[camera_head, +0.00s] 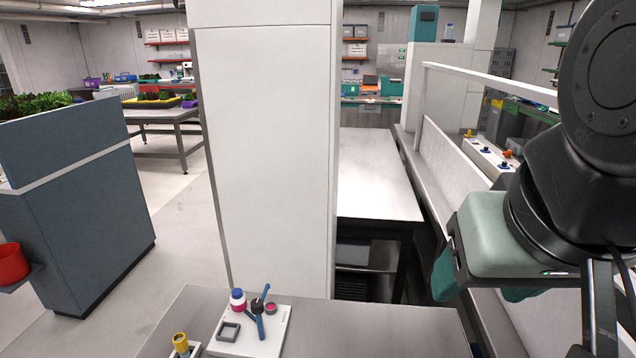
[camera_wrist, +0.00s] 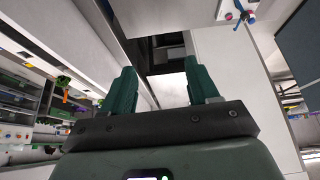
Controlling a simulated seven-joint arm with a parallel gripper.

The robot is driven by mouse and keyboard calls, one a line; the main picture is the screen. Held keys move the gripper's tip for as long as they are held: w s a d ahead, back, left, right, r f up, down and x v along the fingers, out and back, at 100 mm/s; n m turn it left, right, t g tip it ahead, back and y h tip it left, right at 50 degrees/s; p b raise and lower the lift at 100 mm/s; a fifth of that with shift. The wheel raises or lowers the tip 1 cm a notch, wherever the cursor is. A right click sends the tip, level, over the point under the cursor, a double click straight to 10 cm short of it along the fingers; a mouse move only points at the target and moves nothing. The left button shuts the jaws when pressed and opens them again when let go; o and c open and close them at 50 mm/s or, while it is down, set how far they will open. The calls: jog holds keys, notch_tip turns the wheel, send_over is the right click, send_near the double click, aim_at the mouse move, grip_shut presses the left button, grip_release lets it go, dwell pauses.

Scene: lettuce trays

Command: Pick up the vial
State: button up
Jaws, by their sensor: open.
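A small white bottle (camera_head: 237,300) with a blue cap and a magenta band stands upright on a white board (camera_head: 246,344) on the near table; it may be the vial. A yellow-topped item (camera_head: 180,343) stands to its left at the bottom edge, partly cut off, and could also be a vial; I cannot tell which. My gripper (camera_head: 478,284) is at the right, well away from these items. In the wrist view my gripper (camera_wrist: 161,82) has its green fingers apart with nothing between them.
The board also holds a blue tool (camera_head: 259,318), a dark square frame (camera_head: 229,331) and a small magenta-topped item (camera_head: 271,309). A tall white column (camera_head: 265,160) rises behind the near table (camera_head: 380,325). The table's right part is bare. A long white barrier (camera_head: 455,150) runs at the right.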

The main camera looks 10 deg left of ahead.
jog(key=w+a+f+n+g+y, duration=0.1)
jog(key=w+a+f+n+g, duration=0.15)
jog(key=w+a+n, duration=0.7)
jog(key=w+a+f+g, duration=0.1)
jog(key=a+f, duration=0.3)
jog(key=a, duration=0.6)
jog(key=w+a+f, duration=0.1)
jog(key=a+f, duration=0.3)
jog(key=a, duration=0.6)
jog(key=s+a+f+n, duration=0.2)
jog(key=s+a+f, duration=0.3)
jog(key=a+f, duration=0.1)
jog(key=s+a+f+n+g, duration=0.1)
jog(key=s+a+f+n, duration=0.2)
jog(key=a+f, duration=0.3)
jog(key=s+a+f+n+g+h, duration=0.1)
jog(key=s+a+f+n, duration=0.1)
jog(key=s+a+f, duration=0.4)
jog(key=shift+s+a+f, duration=0.15)
jog(key=shift+a+f, duration=0.05)
jog(key=shift+f, duration=0.45)
jog(key=shift+s+a+f, duration=0.15)
jog(key=shift+f, duration=0.45)
notch_tip(320, 180, down, 5)
jog(key=shift+s+r, duration=0.1)
jog(key=shift+s, duration=0.05)
jog(key=shift+s+f, duration=0.2)
jog(key=shift+f, duration=1.35)
jog(key=shift+s+f, duration=0.15)
jog(key=shift+f, duration=1.35)
